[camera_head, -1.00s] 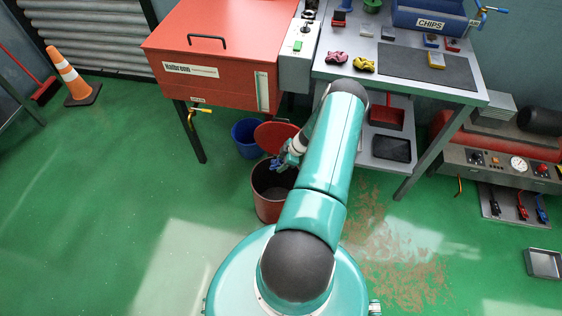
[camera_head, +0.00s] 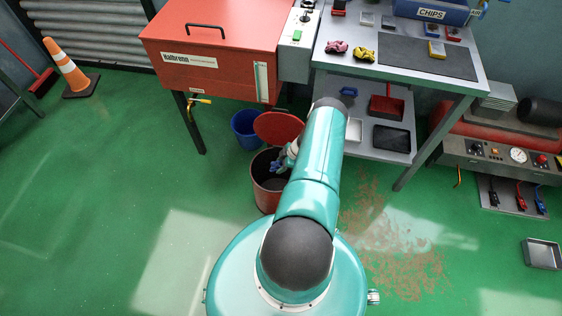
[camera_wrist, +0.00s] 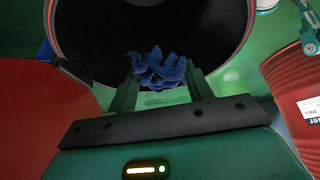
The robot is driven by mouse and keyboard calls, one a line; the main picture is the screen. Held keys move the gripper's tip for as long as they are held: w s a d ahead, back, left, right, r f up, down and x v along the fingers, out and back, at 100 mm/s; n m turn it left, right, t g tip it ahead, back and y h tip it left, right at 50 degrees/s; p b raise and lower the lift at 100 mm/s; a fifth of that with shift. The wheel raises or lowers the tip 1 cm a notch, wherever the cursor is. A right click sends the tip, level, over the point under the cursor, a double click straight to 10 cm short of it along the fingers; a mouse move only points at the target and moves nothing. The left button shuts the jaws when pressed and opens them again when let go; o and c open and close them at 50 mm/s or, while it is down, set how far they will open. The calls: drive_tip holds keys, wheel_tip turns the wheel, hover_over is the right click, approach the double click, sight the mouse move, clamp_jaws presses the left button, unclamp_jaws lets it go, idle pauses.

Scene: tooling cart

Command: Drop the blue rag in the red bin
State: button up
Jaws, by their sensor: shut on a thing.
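The blue rag (camera_wrist: 157,70) is crumpled between the two fingers of my gripper (camera_wrist: 160,84) in the wrist view. My gripper is shut on it. Beyond the rag is the dark round opening of the red bin (camera_head: 266,197), whose rim (camera_wrist: 248,12) shows in the wrist view. In the head view my gripper (camera_head: 281,165) is over the bin's mouth, with the rag a small blue patch, partly hidden by my arm. The bin's round red lid (camera_head: 278,127) stands open at the back and also shows at the left of the wrist view (camera_wrist: 40,125).
A blue bucket (camera_head: 246,128) stands behind the bin. A red cabinet (camera_head: 215,60) on legs and a grey bench (camera_head: 395,72) with pink and yellow rags are beyond. A red drum (camera_wrist: 300,95) is at the right of the wrist view.

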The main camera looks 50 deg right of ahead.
drive_tip(key=shift+f, duration=0.2)
drive_tip(key=o, duration=1.2)
drive_tip(key=v, duration=1.3)
drive_tip(key=shift+r, duration=0.4)
drive_tip(key=shift+d, duration=0.1)
